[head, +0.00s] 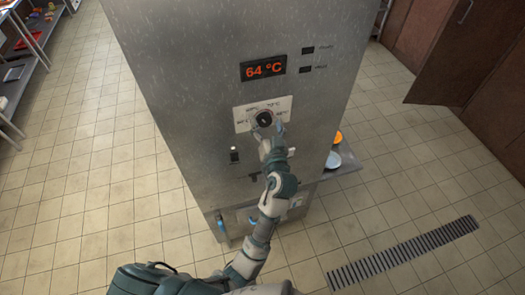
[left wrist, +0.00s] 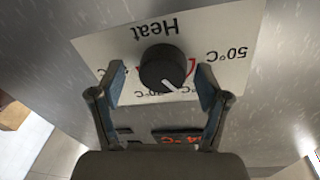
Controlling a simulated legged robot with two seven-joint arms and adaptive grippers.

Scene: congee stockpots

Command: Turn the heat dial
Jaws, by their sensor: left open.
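The heat dial is a round black knob (head: 264,118) on a white label plate (head: 243,113) on the front of a tall steel cabinet (head: 190,60). In the left wrist view the knob (left wrist: 165,68) has a white pointer line, and the label plate (left wrist: 225,35) reads "Heat" and "50°C" upside down. My left gripper (head: 268,132) is at the dial. In the left wrist view its open fingers (left wrist: 160,88) stand on either side of the knob, with gaps visible. A display (head: 263,67) above the dial reads 64 °C in orange. My right gripper is not in view.
Small black switches (head: 307,50) sit right of the display. Plates (head: 333,160) lie on a low shelf at the cabinet's right. Shelving (head: 25,40) stands at far left, brown cupboards (head: 450,50) at right. A floor drain (head: 405,252) crosses otherwise clear tiles.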

